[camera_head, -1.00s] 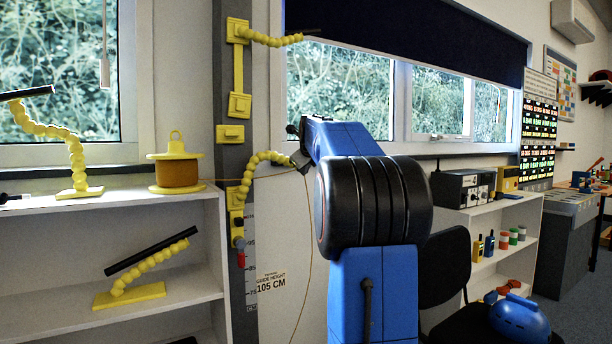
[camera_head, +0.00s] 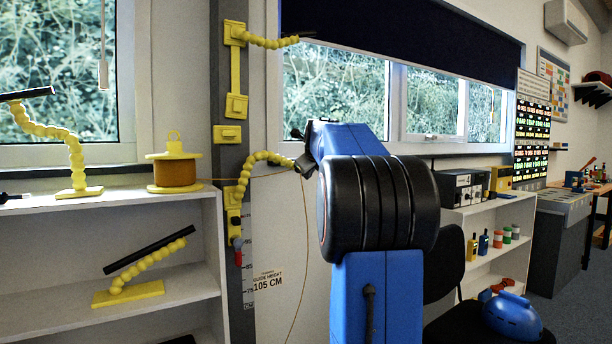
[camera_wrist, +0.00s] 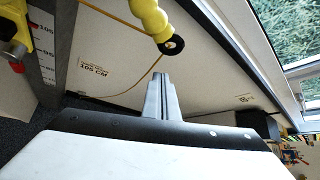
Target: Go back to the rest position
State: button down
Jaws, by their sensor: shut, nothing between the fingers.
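My gripper (camera_wrist: 161,78) shows in the wrist view with its two grey fingers together and nothing between them. It is just below the black-ringed tip (camera_wrist: 172,44) of a yellow segmented guide arm, apart from it in the picture. In the head view my blue arm reaches toward the wall, and its dark wrist end is just right of the lower yellow guide arm (camera_head: 262,158). My fingers are mostly hidden there. A thin tan rope (camera_head: 304,235) hangs from near that guide's tip. It also shows in the wrist view (camera_wrist: 133,88).
A grey post (camera_head: 230,90) carries the yellow guides, with an upper guide arm (camera_head: 265,41) above. Left, a white shelf (camera_head: 110,204) holds a rope spool (camera_head: 174,172) and yellow stands. A black chair (camera_head: 445,260) with a blue rounded object (camera_head: 512,316) is at right.

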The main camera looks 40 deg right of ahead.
jog(key=v, duration=0.6)
jog(key=shift+s+a, duration=0.2)
jog(key=shift+a, duration=0.1)
jog(key=s+a+f+n+g+y, duration=0.1)
jog(key=s+a+f+n, duration=0.4)
jog(key=a, duration=0.5)
jog(key=s+a+f+n+y, duration=0.2)
jog(key=a+f+n, duration=0.4)
jog(key=a, duration=0.3)
jog(key=s+a+f+n+g+y, duration=0.1)
jog(key=s+a+f+n, duration=0.4)
jog(key=a, duration=0.5)
jog(key=s+a+f+n+g+y, duration=0.1)
jog(key=s+a+f+n, duration=0.6)
jog(key=f, duration=0.5)
jog(key=s+a+f+n+g+y, duration=0.1)
jog(key=s+a+f+n, duration=0.7)
jog(key=s+f+n, duration=0.4)
jog(key=shift+s+f+g+y, duration=0.15)
jog(key=shift+s+g+y, duration=0.25)
jog(key=shift+s, duration=0.55)
